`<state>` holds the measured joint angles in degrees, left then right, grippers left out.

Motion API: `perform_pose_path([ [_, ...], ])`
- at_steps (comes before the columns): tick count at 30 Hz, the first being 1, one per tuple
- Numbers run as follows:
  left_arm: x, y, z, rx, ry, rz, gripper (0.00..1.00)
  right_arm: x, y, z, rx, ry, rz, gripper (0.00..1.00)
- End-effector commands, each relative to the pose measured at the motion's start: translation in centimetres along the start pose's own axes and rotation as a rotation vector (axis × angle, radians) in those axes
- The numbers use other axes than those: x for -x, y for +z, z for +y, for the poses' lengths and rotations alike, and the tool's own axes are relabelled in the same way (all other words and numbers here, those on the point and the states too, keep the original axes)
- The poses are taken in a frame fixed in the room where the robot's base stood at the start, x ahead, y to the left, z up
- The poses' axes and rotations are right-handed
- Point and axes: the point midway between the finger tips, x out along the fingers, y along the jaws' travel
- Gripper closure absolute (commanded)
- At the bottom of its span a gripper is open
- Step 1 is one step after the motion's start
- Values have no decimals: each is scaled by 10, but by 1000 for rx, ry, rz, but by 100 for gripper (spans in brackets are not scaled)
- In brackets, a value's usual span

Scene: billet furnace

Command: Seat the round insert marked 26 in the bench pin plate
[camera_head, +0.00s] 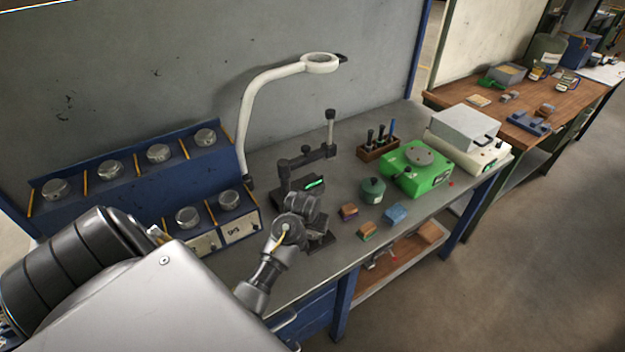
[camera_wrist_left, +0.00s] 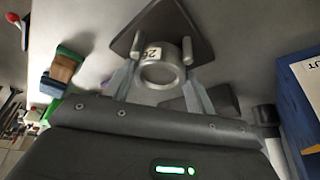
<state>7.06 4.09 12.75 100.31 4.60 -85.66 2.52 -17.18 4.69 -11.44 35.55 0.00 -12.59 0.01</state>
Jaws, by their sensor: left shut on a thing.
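The round insert marked 26 (camera_wrist_left: 160,74) is a grey metal ring with a white label, in the middle of the left wrist view. My left gripper (camera_wrist_left: 160,86) is shut on it, one finger at each side. The bench pin plate (camera_wrist_left: 172,22) is a dark plate with two upright metal pins, just beyond the insert. The ring shows between the two pins; I cannot tell whether it touches the plate. In the head view the pin plate (camera_head: 322,243) is partly covered by my left wrist, and the insert is hidden. My right gripper is out of view.
A blue rack (camera_head: 130,187) with round metal pieces stands at the left. A white lamp arm (camera_head: 246,115) rises behind. The bench's front edge is close.

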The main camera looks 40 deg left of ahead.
Motion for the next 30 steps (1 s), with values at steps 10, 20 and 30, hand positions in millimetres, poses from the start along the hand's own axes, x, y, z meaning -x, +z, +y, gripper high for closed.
perform_pose_path([
  [10, -2, 0, 0, 0, 0, 3, 90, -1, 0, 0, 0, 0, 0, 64],
  [20, -8, 3, 0, 0, 0, 2, 90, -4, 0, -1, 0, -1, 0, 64],
  [30, -9, 4, 0, 0, 0, 1, 35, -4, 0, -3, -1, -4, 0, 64],
])
